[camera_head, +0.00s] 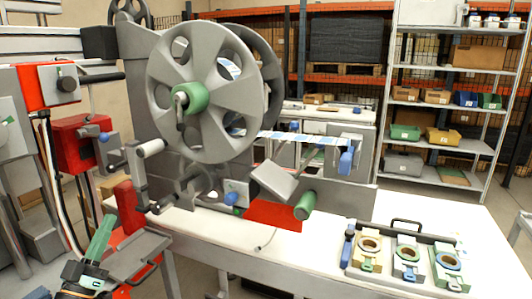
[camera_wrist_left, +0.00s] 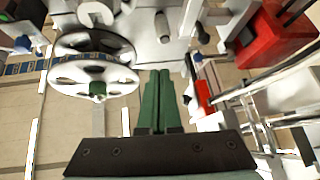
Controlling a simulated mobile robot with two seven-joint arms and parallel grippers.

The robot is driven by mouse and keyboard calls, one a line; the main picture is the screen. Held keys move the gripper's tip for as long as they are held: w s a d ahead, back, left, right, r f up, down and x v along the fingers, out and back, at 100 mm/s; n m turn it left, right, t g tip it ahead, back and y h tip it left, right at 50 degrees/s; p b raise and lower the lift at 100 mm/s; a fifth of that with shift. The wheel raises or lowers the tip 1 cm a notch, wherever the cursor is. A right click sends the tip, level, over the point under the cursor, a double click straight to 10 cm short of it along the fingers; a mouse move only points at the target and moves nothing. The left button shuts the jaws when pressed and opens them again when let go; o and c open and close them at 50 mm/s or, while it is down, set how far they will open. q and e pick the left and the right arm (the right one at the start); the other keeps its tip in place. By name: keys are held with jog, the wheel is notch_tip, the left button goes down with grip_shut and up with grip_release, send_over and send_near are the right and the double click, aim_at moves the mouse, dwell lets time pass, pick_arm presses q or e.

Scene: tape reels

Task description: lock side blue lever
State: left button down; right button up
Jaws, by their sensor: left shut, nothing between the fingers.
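Several blue levers or knobs show in the head view. One blue lever (camera_head: 347,160) is on a grey block at the right end of the tape strip. Another blue knob (camera_head: 104,137) is on the side of a red box at the left, and a blue piece (camera_head: 232,198) sits low below the reel. I cannot tell which is the side lever. My left gripper (camera_head: 107,220), with green fingers, is at the lower left, below the red box and apart from all three. Its fingers are together and empty, also in the left wrist view (camera_wrist_left: 160,74). My right gripper is out of view.
A large grey reel (camera_head: 223,116) with a green hub stands above the white table (camera_head: 400,220). Grey cranked bars (camera_head: 148,170) and a red block (camera_head: 128,205) are close to my left gripper. A tray (camera_head: 405,257) with several coloured holders is at the right.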

pick_arm(q)
jog(key=s+d+f+g+y, duration=0.1)
jog(key=s+d+f+g, duration=0.35)
jog(key=f, duration=0.55)
jog(key=s+d+f+m+g, duration=0.1)
jog(key=s+d+f+g, duration=0.3)
jog(key=f, duration=0.6)
jog(key=s+d+f+g+y, duration=0.1)
jog(key=s+d+f+g, duration=0.2)
jog(key=s+d+f, duration=0.5)
jog(key=s+d+f+m+g, duration=0.1)
jog(key=s+d+f+g, duration=0.35)
jog(key=s+f, duration=0.5)
jog(key=s+a+r+p, duration=0.2)
jog(key=a+r+p, duration=0.1)
jog(key=r+p, duration=0.8)
jog(key=shift+s+a+r+t+p, duration=0.15)
jog(key=shift+s+r+t+p, duration=0.15)
jog(key=shift+p, duration=0.85)
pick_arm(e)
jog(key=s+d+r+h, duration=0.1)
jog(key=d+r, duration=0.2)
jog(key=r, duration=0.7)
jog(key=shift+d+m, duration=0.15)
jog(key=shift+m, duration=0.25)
